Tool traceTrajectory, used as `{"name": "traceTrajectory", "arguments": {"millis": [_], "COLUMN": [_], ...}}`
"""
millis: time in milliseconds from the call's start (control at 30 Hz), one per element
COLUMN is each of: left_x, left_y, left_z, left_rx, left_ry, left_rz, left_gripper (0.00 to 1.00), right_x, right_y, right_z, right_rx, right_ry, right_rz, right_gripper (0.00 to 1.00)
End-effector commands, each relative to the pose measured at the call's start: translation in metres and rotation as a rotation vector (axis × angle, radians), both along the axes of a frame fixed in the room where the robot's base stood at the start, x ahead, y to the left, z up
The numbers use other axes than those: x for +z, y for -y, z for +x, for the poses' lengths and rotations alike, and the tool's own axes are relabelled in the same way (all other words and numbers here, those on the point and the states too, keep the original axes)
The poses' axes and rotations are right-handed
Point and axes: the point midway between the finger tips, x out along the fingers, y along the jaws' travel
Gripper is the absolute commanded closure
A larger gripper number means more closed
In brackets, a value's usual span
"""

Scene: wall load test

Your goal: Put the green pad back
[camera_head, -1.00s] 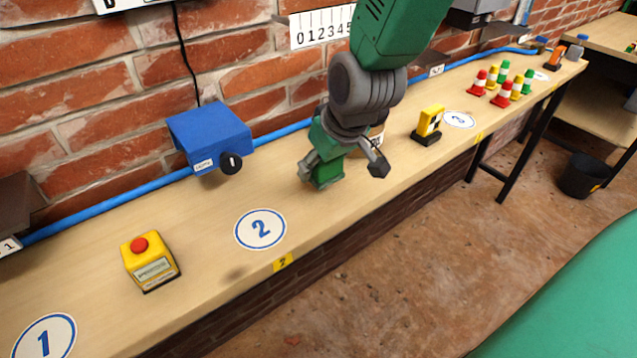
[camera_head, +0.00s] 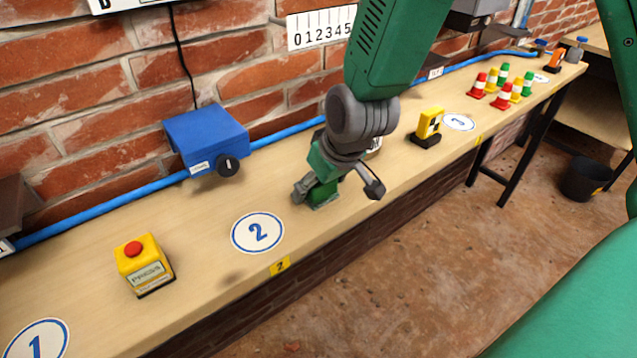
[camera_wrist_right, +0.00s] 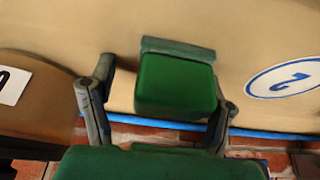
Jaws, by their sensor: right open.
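The green pad (camera_wrist_right: 175,82) is a small block with a dull grey-green strip along one side. In the wrist view it sits between the two spread fingers of my right gripper (camera_wrist_right: 165,88). In the head view the pad (camera_head: 322,193) is low on the bench near the 2 disc, partly hidden by the gripper. My right gripper (camera_head: 338,188) is over it, with one finger on each side and open. I cannot tell whether either finger touches the pad. My left gripper is not in view.
The wooden bench (camera_head: 100,240) runs along a brick wall. A yellow press-button box (camera_head: 146,270), a blue box (camera_head: 206,138) and a yellow-black marker block (camera_head: 428,126) stand around. Small cones (camera_head: 505,95) are farther right. The bench around the 2 disc (camera_head: 257,233) is clear.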

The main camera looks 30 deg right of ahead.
Motion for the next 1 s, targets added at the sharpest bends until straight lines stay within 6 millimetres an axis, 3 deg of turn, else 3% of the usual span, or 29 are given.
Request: {"name": "traceTrajectory", "arguments": {"millis": [233,500,700,1000], "left_x": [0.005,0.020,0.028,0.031], "left_y": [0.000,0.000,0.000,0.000], "left_z": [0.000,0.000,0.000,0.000], "left_rx": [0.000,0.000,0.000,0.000], "left_ry": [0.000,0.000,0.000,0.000], "left_rz": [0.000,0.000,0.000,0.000], "left_gripper": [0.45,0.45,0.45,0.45], "right_x": [0.017,0.071,0.101,0.112], "right_y": [-0.001,0.002,0.003,0.004], "right_z": [-0.005,-0.028,-0.042,-0.049], "right_rx": [0.000,0.000,-0.001,-0.001], "right_ry": [0.002,0.005,0.003,-0.001], "right_rz": [-0.001,-0.002,-0.002,-0.002], "right_gripper": [0.29,0.29,0.29,0.29]}}
